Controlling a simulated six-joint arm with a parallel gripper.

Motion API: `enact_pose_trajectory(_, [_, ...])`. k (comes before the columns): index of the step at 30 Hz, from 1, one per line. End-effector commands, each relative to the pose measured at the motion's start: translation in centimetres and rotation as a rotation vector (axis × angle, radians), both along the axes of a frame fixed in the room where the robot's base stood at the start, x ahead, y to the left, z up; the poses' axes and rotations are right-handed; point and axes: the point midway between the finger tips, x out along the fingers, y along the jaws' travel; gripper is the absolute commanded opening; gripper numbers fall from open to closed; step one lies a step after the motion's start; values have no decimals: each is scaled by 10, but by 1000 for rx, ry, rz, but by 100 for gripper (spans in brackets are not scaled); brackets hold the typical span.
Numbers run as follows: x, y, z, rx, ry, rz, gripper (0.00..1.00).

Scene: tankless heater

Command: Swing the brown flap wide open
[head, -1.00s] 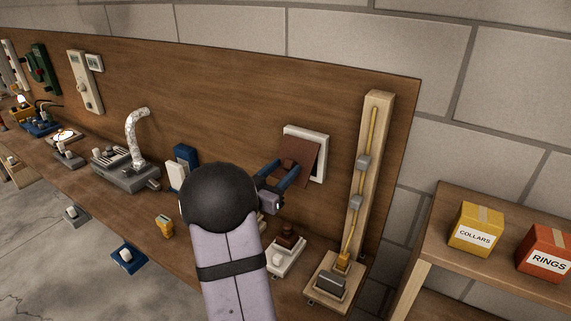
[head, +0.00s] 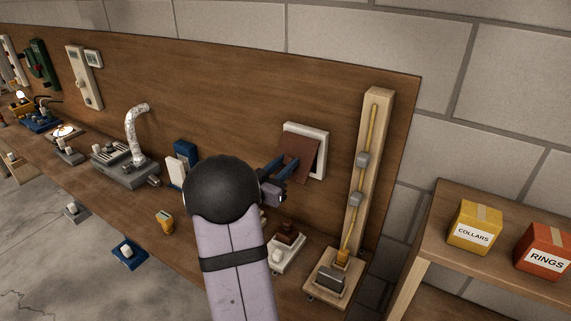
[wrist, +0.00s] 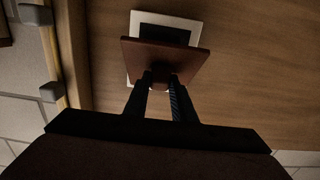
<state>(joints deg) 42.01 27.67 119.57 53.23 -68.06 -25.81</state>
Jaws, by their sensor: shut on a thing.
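The brown flap (head: 296,152) is on a white square frame (head: 321,134) on the upright wooden board. It stands tilted out from the frame, with part of a dark opening showing at its right edge. In the wrist view the flap (wrist: 158,58) covers most of the frame (wrist: 140,18), and the dark opening shows past its edge. My gripper (head: 283,168) is at the flap's lower part. Its two fingers (wrist: 160,78) are shut on the flap, a small gap between them. The gripped part is hidden by the fingers.
A tall wooden post (head: 377,120) with a yellow rod and grey blocks stands just right of the flap. A white base with a brown block (head: 287,238) sits below. A blue and white switch (head: 183,158) is to the left. Boxes (head: 475,228) stand on a shelf at right.

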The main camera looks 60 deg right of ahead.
Motion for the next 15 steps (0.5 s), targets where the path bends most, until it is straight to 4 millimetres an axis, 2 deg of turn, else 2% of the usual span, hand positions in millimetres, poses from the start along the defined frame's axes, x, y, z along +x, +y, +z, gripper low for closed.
enact_pose_trajectory(1, [1,-1,7,-19,-2,0,0])
enact_pose_trajectory(15, [3,1,18,-28,-7,3,0])
